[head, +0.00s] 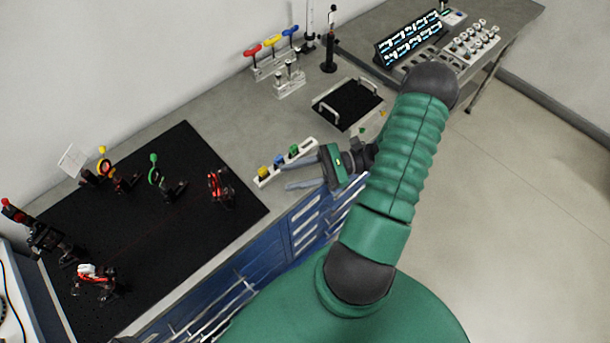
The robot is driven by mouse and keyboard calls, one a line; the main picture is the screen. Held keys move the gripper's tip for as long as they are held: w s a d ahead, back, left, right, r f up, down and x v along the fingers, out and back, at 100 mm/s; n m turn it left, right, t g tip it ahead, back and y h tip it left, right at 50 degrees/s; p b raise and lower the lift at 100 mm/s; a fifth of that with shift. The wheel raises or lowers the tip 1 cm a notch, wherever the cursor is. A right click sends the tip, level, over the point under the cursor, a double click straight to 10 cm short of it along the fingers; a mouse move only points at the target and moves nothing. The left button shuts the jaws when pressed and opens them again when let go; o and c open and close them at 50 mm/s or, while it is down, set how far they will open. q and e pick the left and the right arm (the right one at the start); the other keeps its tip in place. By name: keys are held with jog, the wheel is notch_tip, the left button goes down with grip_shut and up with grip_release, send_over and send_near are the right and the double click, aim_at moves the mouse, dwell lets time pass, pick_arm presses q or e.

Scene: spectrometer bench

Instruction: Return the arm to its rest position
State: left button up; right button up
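My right arm, green with black joints, reaches up the middle of the head view and bends back at its elbow. My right gripper (290,178) is at the bench's front edge and points left. Its two grey fingers are spread apart with nothing seen between them. Its upper finger overlaps a white strip (265,181) with yellow, blue and green pieces in the picture; I cannot tell whether they touch. My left gripper is not in view.
The grey bench (215,110) has blue drawers (265,258) below. A black optics board (135,235) with several mounts lies left. A black tray (350,104) with white handles, a rack of coloured-handled tools (272,66) and lit vial racks (410,42) stand further back. Floor at right is clear.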

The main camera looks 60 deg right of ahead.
jog(key=v, duration=0.3)
dwell(0.4)
